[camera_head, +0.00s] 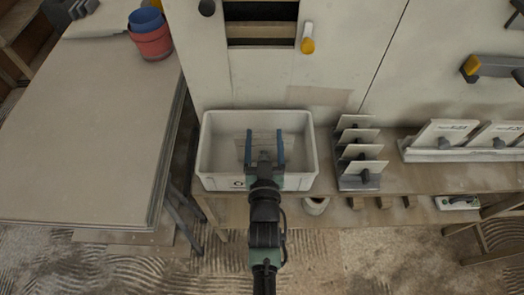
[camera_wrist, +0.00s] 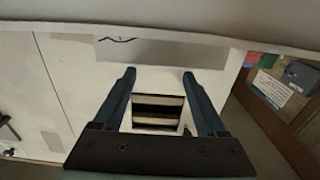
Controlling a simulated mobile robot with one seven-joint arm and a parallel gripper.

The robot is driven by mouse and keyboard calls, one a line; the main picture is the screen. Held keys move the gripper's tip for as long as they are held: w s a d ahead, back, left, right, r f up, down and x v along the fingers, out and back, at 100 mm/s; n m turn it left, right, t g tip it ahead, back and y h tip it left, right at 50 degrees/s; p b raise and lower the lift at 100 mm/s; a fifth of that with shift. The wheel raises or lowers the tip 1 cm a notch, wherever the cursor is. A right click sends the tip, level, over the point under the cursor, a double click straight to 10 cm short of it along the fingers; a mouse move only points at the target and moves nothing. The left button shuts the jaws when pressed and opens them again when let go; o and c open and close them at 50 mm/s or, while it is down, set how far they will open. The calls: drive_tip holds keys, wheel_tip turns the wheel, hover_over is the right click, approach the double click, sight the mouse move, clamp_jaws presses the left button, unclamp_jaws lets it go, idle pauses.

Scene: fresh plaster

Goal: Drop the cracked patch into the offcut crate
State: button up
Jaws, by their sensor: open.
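The white offcut crate (camera_head: 206,150) stands against the wall on the bench in the head view. My gripper (camera_head: 265,134) is over it, with its two blue fingers spread apart. In the wrist view the fingers (camera_wrist: 158,75) are also wide apart, with nothing gripped between them. A faint pale rectangle (camera_head: 262,143) shows inside the crate between the fingers; it may be the cracked patch, but I cannot tell surely. A grey rectangle (camera_wrist: 180,52) with a black jagged line lies beyond the fingertips in the wrist view. I cannot tell whether it is on the wall.
A rack of tilted tiles (camera_head: 358,155) stands close to the crate's right. More tiles (camera_head: 445,134) are farther right. A large board table (camera_head: 90,130) with stacked red and blue buckets (camera_head: 151,42) is at left. A slatted opening (camera_head: 261,25) is in the wall above.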

drive_tip(key=shift+f, duration=0.1)
drive_tip(key=s, duration=1.3)
drive_tip(key=w+r+t+p, duration=0.2)
drive_tip(key=w+r, duration=0.2)
drive_tip(key=r, duration=0.9)
drive_tip(key=w+r+t+p, duration=0.1)
drive_tip(key=w+r+p, duration=0.15)
drive_tip(key=r, duration=1.05)
drive_tip(key=w+r+t+p, duration=0.15)
drive_tip(key=w+r, duration=0.35)
drive_tip(key=r, duration=0.8)
drive_tip(key=s+r+t+p, duration=0.1)
drive_tip(key=s+r, duration=0.3)
drive_tip(key=r, duration=0.6)
drive_tip(key=s+r+t+p, duration=0.2)
drive_tip(key=s+r, duration=0.2)
drive_tip(key=r, duration=0.6)
drive_tip(key=s+r+t+p, duration=0.1)
drive_tip(key=s+r, duration=0.3)
drive_tip(key=r, duration=0.7)
drive_tip(key=shift+s+a+t, duration=0.15)
drive_tip(key=shift+a+t, duration=0.15)
drive_tip(key=shift+t, duration=0.15)
